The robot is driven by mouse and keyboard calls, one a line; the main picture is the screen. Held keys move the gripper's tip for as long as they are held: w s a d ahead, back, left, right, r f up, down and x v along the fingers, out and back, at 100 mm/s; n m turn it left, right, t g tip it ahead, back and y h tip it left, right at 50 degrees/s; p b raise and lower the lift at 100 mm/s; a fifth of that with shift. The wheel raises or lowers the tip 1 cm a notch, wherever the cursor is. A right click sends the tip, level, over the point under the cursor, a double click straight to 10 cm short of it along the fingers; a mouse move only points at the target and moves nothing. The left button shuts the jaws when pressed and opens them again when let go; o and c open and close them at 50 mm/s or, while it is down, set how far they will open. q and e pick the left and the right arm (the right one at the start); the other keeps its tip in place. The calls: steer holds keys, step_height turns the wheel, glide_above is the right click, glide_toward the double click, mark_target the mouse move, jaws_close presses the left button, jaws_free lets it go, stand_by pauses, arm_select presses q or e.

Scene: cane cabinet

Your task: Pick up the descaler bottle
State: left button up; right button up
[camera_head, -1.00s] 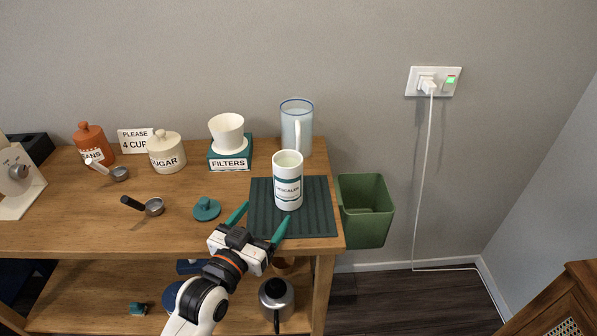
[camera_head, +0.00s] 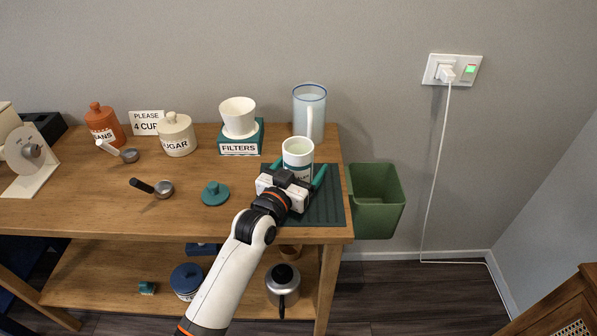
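The fingers look open, and I see no clear contact. The gripper body hides the bottle's lower part and most of its label. My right gripper is not in view.
A clear blue-rimmed pitcher (camera_head: 309,111) stands close behind the bottle. A white dripper (camera_head: 239,117) sits on the filters box (camera_head: 240,147) to the left. A teal lid (camera_head: 215,194) lies left of the mat. A green bin (camera_head: 376,200) hangs off the counter's right side.

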arm_select(q)
steer(key=shift+w+d, duration=0.1)
steer(key=shift+w, duration=0.2)
steer(key=c, duration=1.1)
steer(key=shift+c, duration=1)
steer(key=shift+r, duration=0.25)
